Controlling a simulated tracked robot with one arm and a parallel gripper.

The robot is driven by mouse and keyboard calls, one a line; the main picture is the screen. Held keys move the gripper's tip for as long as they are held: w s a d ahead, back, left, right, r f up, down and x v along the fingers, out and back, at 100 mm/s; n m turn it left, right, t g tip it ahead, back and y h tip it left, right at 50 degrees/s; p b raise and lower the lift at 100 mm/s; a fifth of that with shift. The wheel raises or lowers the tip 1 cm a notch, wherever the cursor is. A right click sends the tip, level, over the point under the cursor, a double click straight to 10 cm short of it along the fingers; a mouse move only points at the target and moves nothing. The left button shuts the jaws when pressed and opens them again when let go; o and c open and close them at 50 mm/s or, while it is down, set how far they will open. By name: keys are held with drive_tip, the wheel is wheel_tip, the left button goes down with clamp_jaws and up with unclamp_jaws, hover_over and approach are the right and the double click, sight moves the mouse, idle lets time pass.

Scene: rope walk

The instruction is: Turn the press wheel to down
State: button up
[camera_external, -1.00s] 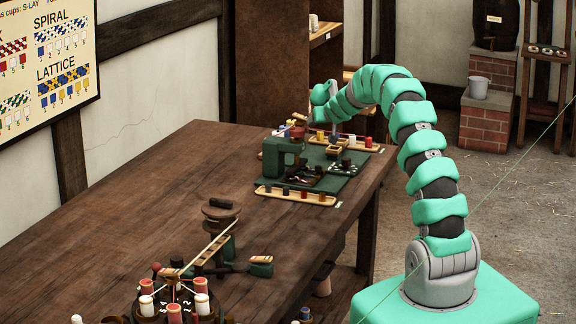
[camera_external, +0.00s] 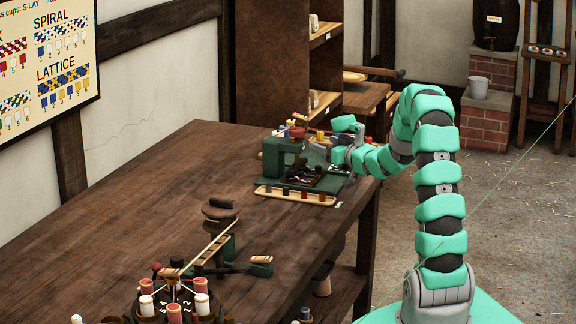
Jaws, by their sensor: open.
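The green press (camera_external: 282,158) stands on a green mat at the far right end of the long wooden table. A small light-and-red bar with a dark red part, which seems to be the press wheel (camera_external: 297,130), shows on top of it. My gripper (camera_external: 322,148) is just right of the press, low over the mat, pointing left. Its fingers are small and partly lost among the small parts there. It is open, and I see nothing held. I cannot tell whether it touches the press or the wheel.
A wooden tray (camera_external: 270,193) with several dark and red pegs lies in front of the press. A bobbin stand (camera_external: 175,300) and a post with a dark round top (camera_external: 220,212) stand nearer. The table's middle (camera_external: 150,205) is mostly clear. Shelves (camera_external: 320,60) stand behind.

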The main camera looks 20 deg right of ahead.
sight(302, 134)
drive_tip(key=b+x, duration=0.1)
drive_tip(key=x, duration=1)
drive_tip(key=shift+w, duration=0.15)
drive_tip(key=shift+w+a+f, duration=0.1)
drive_tip(key=shift+w+a, duration=0.15)
drive_tip(key=shift+w, duration=0.45)
drive_tip(key=shift+w+a, duration=0.1)
drive_tip(key=shift+w, duration=0.35)
drive_tip(key=shift+c, duration=0.4)
drive_tip(key=shift+b, duration=0.3)
drive_tip(key=c, duration=0.9)
